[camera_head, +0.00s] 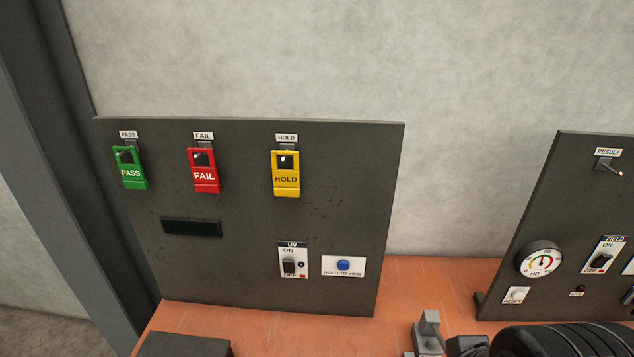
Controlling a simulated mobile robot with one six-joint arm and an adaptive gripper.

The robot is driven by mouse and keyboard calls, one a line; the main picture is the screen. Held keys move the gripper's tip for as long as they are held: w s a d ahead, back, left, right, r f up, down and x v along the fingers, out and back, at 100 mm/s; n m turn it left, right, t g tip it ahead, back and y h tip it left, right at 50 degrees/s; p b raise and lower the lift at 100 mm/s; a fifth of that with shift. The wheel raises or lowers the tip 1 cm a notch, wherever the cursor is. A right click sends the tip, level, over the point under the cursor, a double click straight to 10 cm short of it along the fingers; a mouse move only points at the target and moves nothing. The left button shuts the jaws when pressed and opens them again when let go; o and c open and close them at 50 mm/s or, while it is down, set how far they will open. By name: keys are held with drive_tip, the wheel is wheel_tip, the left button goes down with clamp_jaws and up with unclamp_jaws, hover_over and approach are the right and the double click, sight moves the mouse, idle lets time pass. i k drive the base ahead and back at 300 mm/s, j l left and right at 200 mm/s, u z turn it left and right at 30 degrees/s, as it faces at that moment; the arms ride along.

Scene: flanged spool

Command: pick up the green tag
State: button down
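The green tag (130,168), marked PASS, hangs from a hook under a PASS label at the upper left of a dark upright panel (240,225). It is tilted slightly and nothing covers it. A red FAIL tag (203,171) and a yellow HOLD tag (286,173) hang on hooks to its right. My gripper is not in view.
Below the tags are a dark slot (192,228), a UV switch (292,260) and a blue button (343,265). A second panel (570,205) with a gauge stands right. Grey hardware (429,330) and a black ribbed round thing (565,341) occupy the orange bench (425,280).

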sight(133, 176)
drive_tip(key=u, duration=1.1)
